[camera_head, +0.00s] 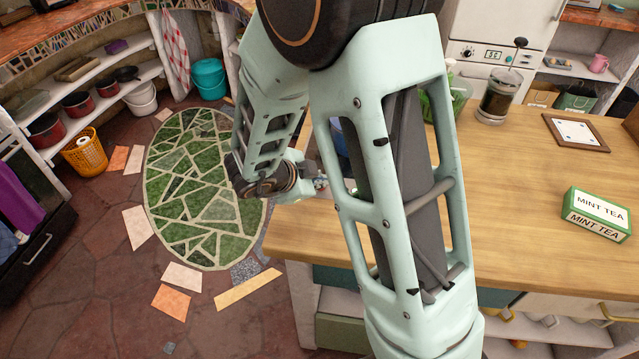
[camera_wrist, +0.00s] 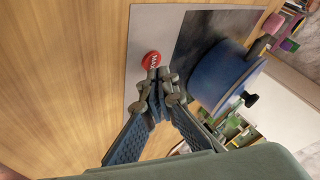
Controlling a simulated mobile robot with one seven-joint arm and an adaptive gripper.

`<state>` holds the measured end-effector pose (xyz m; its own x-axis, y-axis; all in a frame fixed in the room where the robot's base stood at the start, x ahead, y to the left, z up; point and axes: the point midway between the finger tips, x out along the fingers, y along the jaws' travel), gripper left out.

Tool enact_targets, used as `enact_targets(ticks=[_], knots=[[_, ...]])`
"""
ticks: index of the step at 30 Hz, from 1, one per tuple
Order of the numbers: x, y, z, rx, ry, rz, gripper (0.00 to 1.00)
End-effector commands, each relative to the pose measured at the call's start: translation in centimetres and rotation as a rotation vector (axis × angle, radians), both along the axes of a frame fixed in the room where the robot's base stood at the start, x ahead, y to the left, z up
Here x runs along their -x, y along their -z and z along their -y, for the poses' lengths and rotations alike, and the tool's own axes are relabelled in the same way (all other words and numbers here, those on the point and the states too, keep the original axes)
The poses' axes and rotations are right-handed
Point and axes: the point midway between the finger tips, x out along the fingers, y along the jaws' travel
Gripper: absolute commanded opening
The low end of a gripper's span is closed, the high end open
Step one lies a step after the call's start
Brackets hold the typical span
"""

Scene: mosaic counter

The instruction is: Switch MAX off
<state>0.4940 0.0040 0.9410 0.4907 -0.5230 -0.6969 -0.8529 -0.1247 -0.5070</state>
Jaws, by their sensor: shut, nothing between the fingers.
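The red round MAX button (camera_wrist: 151,60) shows in the wrist view, set on a pale grey panel (camera_wrist: 140,95) on the wooden counter. The label MAX is readable on its face. My gripper (camera_wrist: 160,88) is shut and empty, with its fingertips beside the lower right of the button in the picture. I cannot tell whether they touch it. In the head view my gripper (camera_head: 320,183) is only partly seen at the counter's edge, and my arm hides the button and panel.
A blue pot (camera_wrist: 225,75) stands on a dark plate (camera_wrist: 188,45) close to the right of my fingers. Wood left of the panel is bare.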

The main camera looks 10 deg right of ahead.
Motion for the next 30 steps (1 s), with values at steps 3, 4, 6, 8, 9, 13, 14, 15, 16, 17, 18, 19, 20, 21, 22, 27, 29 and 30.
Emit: enact_targets(ticks=[3, 4, 6, 8, 9, 13, 14, 15, 16, 17, 18, 19, 20, 21, 22, 27, 29, 30], knots=[[0.0, -1.0, 0.0, 0.000, 0.000, 0.000, 0.00], [0.0, -1.3, 0.0, 0.000, 0.000, 0.000, 0.00], [0.0, -2.1, 0.0, 0.000, 0.000, 0.000, 0.00], [0.0, -2.7, 0.0, 0.000, 0.000, 0.000, 0.00], [0.0, -3.1, 0.0, 0.000, 0.000, 0.000, 0.00], [0.0, -4.3, 0.0, 0.000, -0.001, -0.001, 0.00], [0.0, -4.6, 0.0, 0.000, -0.001, -0.001, 0.00], [0.0, -5.0, 0.0, 0.000, -0.001, -0.001, 0.00], [0.0, -5.2, 0.0, 0.000, -0.001, -0.001, 0.00], [0.0, -5.5, 0.0, 0.000, -0.001, -0.001, 0.00], [0.0, -5.8, 0.0, 0.000, -0.001, -0.001, 0.00], [0.0, -6.0, 0.0, 0.000, -0.001, -0.001, 0.00], [0.0, -6.1, 0.0, 0.000, -0.001, -0.001, 0.00], [0.0, -6.1, 0.0, 0.000, -0.001, -0.001, 0.00], [0.0, -6.1, 0.0, 0.000, -0.001, -0.001, 0.00], [0.0, -5.9, 0.0, 0.000, 0.000, 0.000, 0.00], [0.0, -5.9, 0.0, 0.000, 0.000, 0.000, 0.00], [0.0, -5.9, 0.0, 0.000, 0.000, 0.000, 0.00]])
